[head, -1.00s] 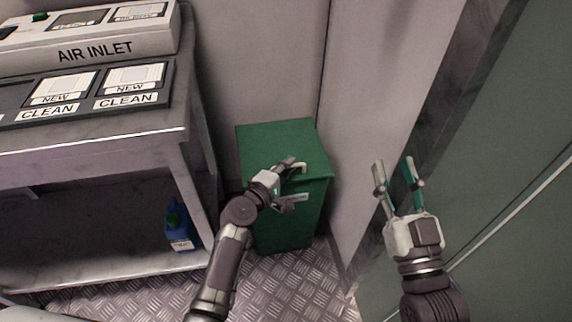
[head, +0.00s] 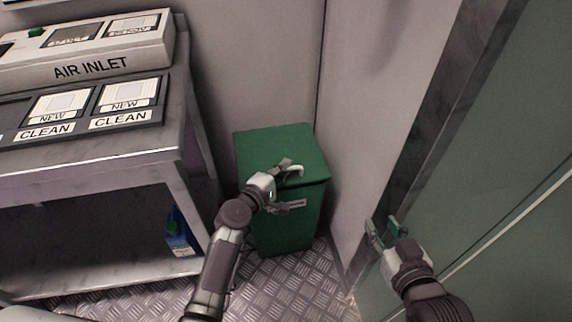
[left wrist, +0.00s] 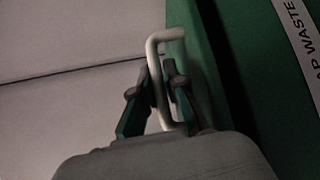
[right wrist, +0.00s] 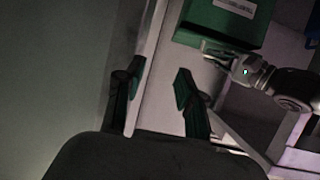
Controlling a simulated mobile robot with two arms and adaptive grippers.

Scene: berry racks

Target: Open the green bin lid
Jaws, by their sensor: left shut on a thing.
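The green bin (head: 285,228) stands on the floor in the corner, and its lid (head: 272,150) looks flat and closed on top. A pale bent handle (head: 297,169) is at the lid's front edge. My left gripper (head: 283,168) is at this handle. In the left wrist view, the gripper (left wrist: 153,88) has its fingers on both sides of one bar of the handle (left wrist: 164,36), shut on it. My right gripper (head: 384,232) is empty, near the wall and door at the right. In the right wrist view, its fingers (right wrist: 155,88) are apart.
A grey metal bench (head: 95,165) with labelled panels stands left of the bin. A wall is close at the bin's right, and a grey-green door (head: 490,180) lies beyond. The patterned floor in front is clear.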

